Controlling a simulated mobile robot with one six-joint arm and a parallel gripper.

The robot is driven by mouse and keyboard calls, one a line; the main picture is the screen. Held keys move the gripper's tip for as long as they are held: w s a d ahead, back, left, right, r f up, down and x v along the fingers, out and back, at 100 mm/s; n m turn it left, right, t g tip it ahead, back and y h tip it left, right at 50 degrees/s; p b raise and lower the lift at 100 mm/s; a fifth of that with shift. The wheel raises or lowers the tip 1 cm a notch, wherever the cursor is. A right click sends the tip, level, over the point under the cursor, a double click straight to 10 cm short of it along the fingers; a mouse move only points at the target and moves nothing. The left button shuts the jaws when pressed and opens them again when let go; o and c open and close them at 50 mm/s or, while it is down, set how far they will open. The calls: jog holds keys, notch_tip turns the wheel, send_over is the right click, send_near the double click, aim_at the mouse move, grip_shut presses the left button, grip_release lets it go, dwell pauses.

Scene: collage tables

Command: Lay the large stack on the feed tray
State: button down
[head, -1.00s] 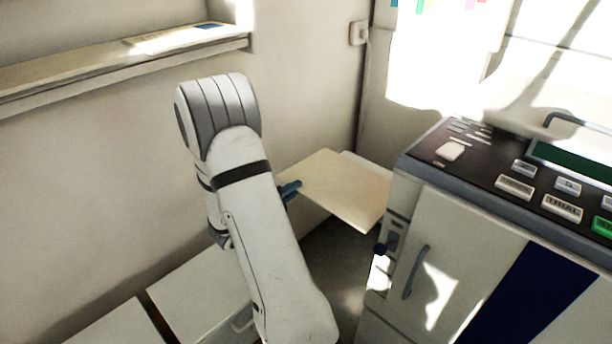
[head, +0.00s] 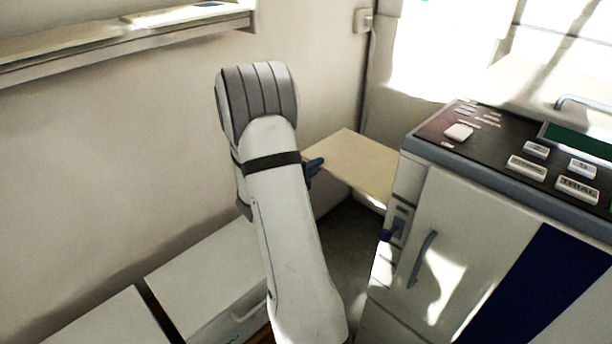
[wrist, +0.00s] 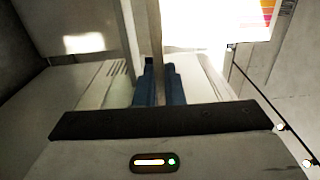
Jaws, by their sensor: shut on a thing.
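The large stack (head: 355,160) is a flat, cream-coloured sheet-like block in the head view, jutting out to the right of my arm towards the machine's left side. My gripper (head: 314,168) has blue fingers, shut on the stack's left edge. In the wrist view the fingers of my gripper (wrist: 158,85) close around a thin upright strip, which seems to be the stack seen edge-on. The feed tray is not clearly seen in the head view; the stack seems to cover it. I cannot tell whether the stack touches it.
The grey-white machine (head: 480,230) with a dark button panel (head: 480,130) stands close on the right. A blue-grey door handle (head: 421,260) juts out. White boxes (head: 205,270) stand lower left. A wall shelf (head: 110,38) is upper left.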

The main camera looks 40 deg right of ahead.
aim_at(341, 149)
jog(key=d+b, duration=0.1)
jog(key=d, duration=0.2)
jog(key=d+b, duration=0.1)
jog(key=d, duration=0.3)
jog(key=w+d+b, duration=0.1)
jog(key=d, duration=0.3)
jog(key=shift+d+f+b, duration=0.15)
jog(key=shift+f+b, duration=1.15)
jog(key=shift+f, duration=1.45)
jog(key=c, duration=1.5)
grip_release()
jog(key=shift+f, duration=0.1)
jog(key=shift+o, duration=0.2)
jog(key=a+p, duration=0.2)
jog(key=a, duration=0.5)
jog(key=shift+s+a, duration=0.3)
jog(key=shift+a, duration=0.1)
